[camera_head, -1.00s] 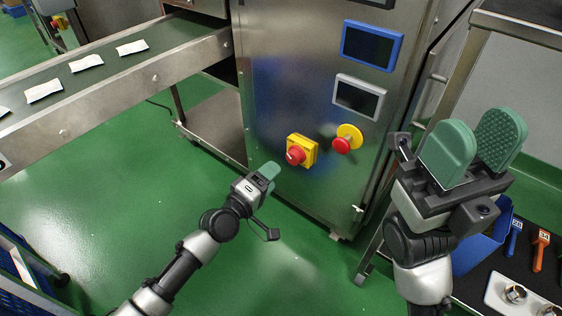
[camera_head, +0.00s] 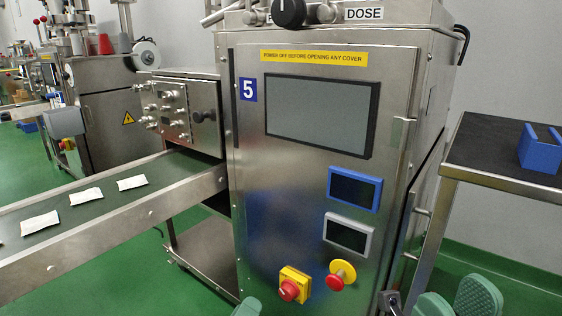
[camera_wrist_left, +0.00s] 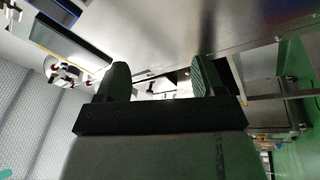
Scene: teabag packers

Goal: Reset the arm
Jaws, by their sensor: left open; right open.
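My left gripper (camera_head: 248,307) shows only as a green fingertip at the bottom edge of the head view, left of and below the red stop button (camera_head: 290,290) on its yellow box. In the left wrist view, the left gripper (camera_wrist_left: 160,82) has its two green fingers wide apart with nothing between them. My right gripper (camera_head: 455,300) is at the bottom right of the head view, its two green fingers apart and empty. Most of both arms is below the picture.
The steel packing machine (camera_head: 310,200) stands in front with screens and a second red-and-yellow button (camera_head: 340,275). A conveyor (camera_head: 60,246) carrying several white sachets (camera_head: 86,196) runs left. A side table (camera_head: 490,150) with a blue holder (camera_head: 540,150) stands right. Green floor is open at left.

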